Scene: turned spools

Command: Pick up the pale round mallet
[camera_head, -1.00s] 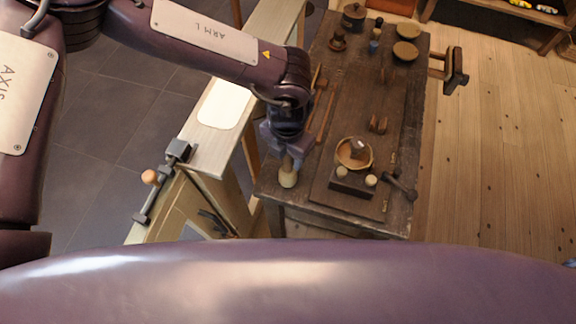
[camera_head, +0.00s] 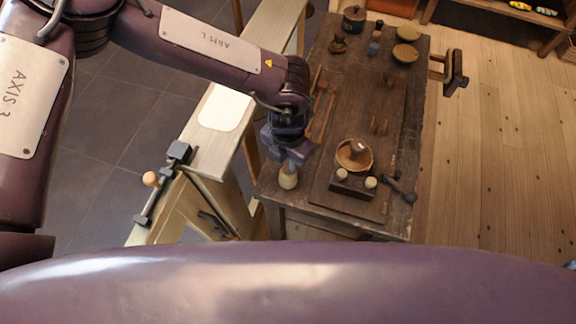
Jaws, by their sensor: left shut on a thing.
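The pale round mallet (camera_head: 288,180) is at the near left corner of the dark wooden workbench. Its rounded pale end shows below my left gripper (camera_head: 288,163). The fingers are shut on its upper part, which they hide. I cannot tell whether the mallet touches the bench top. My right gripper is not in view.
A dark board on the workbench (camera_head: 268,190) carries a wooden bowl (camera_head: 354,155) and a block with pale round knobs (camera_head: 352,185). A dark hammer-like tool (camera_head: 400,187) lies to their right. Pots and dishes (camera_head: 405,52) stand at the far end. A pale bench (camera_head: 205,165) stands left.

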